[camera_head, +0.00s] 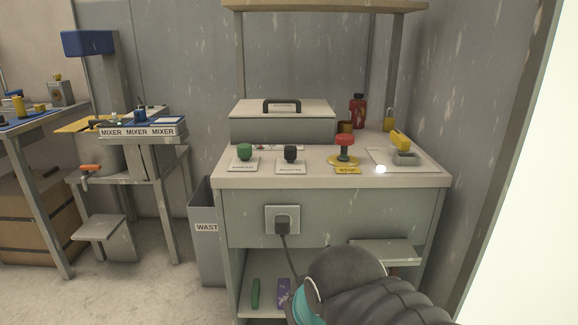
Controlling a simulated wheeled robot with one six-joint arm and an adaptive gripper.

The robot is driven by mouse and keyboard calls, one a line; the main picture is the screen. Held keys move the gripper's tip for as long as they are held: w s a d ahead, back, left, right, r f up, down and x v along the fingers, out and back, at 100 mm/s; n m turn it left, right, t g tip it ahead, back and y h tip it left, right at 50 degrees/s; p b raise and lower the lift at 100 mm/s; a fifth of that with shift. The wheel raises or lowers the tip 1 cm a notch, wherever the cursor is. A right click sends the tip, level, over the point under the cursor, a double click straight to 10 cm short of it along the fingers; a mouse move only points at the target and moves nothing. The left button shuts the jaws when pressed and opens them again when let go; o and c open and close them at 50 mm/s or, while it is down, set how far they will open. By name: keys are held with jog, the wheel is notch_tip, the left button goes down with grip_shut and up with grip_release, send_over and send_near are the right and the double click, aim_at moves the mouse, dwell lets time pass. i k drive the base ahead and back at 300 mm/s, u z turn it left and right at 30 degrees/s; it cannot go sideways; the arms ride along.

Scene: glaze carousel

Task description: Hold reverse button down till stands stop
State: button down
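A black button (290,154) stands on a small white plate on the bench top; its label is too small to read for sure. To its left is a green button (244,152) on a similar plate, its label also unclear. To its right is a red mushroom button (344,142) on a yellow base, with a yellow STOP label (347,171). I cannot see any carousel or turning stands. My arm shows at the bottom right, below the bench top and in front of the bench. My gripper is not visible, and nothing touches the buttons.
The bench (330,182) also holds a grey toolbox (282,124), a red bottle (358,110), a yellow padlock (389,120) and a yellow-handled item (401,142). A plug (282,222) with a cable sits on its front. A waste bin (208,248) and mixer stand (140,134) are left.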

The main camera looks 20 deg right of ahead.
aim_at(290, 152)
jog(key=z, duration=1.3)
jog(key=k, duration=0.8)
jog(key=u, duration=1.1)
jog(key=i, duration=0.5)
jog(key=u, duration=0.05)
